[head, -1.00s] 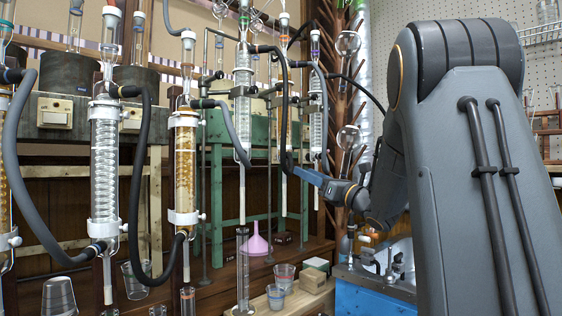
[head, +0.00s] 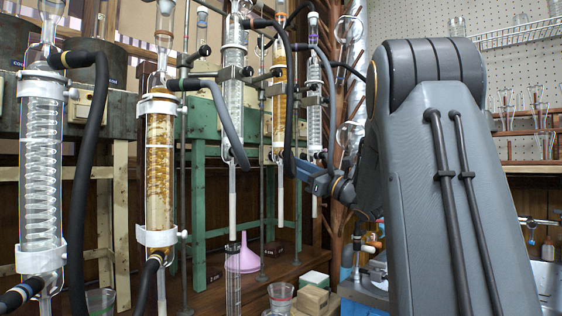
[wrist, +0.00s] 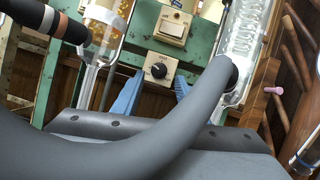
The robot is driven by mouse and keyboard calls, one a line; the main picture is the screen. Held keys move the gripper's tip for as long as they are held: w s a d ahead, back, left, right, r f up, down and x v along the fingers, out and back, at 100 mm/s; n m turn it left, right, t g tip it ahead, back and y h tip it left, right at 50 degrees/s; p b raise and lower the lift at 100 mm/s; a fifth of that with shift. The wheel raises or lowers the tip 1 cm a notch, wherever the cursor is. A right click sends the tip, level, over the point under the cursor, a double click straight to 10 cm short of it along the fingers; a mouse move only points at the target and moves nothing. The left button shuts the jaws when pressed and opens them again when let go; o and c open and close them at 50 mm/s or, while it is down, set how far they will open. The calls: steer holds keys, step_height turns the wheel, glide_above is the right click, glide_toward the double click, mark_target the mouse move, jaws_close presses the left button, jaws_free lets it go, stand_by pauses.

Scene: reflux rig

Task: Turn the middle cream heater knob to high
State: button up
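In the wrist view a cream control plate with a round black knob (wrist: 158,70) sits on the green frame, below a cream rocker-switch plate (wrist: 173,25). The knob's pointer and markings are too small to read. My gripper (wrist: 156,86) is open, with its two blue fingers apart, one on each side of the cream plate below the knob. They look apart from the knob, though depth is hard to judge. In the head view the blue end of my arm (head: 318,182) reaches in behind the black hoses. The knob is not clearly visible there.
A thick grey hose (wrist: 150,140) crosses close in front of the wrist camera. Glass columns, one with amber packing (head: 159,165) and a clear coil condenser (head: 40,180), stand before the frame. A pink funnel (head: 242,258) and beakers (head: 281,296) stand on the wooden bench.

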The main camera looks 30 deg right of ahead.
steer(key=x, duration=0.5)
steer(key=c, duration=1)
steer(key=shift+a+m+b, duration=0.1)
steer(key=shift+m+b, duration=0.2)
steer(key=shift+b, duration=0.05)
